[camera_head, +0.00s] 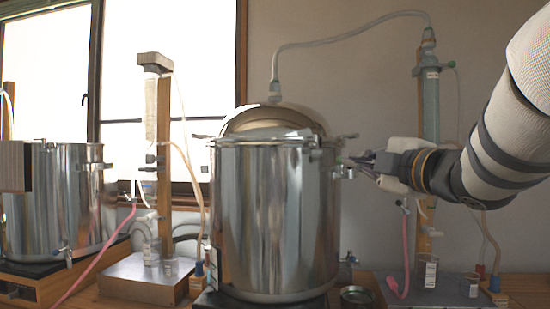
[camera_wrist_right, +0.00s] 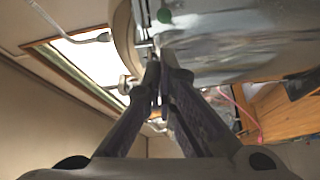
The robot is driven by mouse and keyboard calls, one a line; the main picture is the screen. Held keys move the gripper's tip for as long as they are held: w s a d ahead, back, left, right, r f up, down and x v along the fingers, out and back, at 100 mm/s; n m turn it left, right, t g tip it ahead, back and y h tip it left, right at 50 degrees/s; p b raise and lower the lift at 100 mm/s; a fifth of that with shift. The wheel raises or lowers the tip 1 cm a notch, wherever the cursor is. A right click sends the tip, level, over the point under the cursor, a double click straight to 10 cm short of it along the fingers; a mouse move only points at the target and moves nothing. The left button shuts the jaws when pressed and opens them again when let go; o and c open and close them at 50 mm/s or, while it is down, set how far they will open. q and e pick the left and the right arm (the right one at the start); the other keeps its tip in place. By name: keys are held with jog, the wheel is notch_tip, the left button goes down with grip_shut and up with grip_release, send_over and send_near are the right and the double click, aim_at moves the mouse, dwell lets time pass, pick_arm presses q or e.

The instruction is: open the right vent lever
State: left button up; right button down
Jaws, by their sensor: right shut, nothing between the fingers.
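The large steel pot (camera_head: 262,225) of the distiller stands in the middle of the head view with a domed lid (camera_head: 275,118) on it. Small metal fittings sit at the right of its rim. A small green knob (camera_wrist_right: 164,16), which looks like part of the right vent lever, shows beside the pot wall in the right wrist view. My right gripper (camera_head: 354,159) comes in from the right at the pot's upper right side, its tips close to these fittings. It is shut and empty, and its fingertips (camera_wrist_right: 162,57) lie just below the knob in the wrist picture. I cannot tell whether they touch.
A hose (camera_head: 340,42) runs from the lid to a glass condenser (camera_head: 431,105) on a wooden post behind my right arm. A second steel pot (camera_head: 55,205) stands at the left. Another wooden stand (camera_head: 163,140) is between the pots.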

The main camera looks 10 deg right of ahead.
aim_at(339, 161)
pick_arm(q)
jog(key=shift+s+f+g+b, duration=0.3)
jog(key=shift+s+f+b, duration=0.15)
jog(key=shift+s+f, duration=0.15)
pick_arm(e)
jog(key=x, duration=1)
pick_arm(q)
jog(key=shift+s, duration=0.15)
pick_arm(e)
jog(key=shift+w+f, duration=0.15)
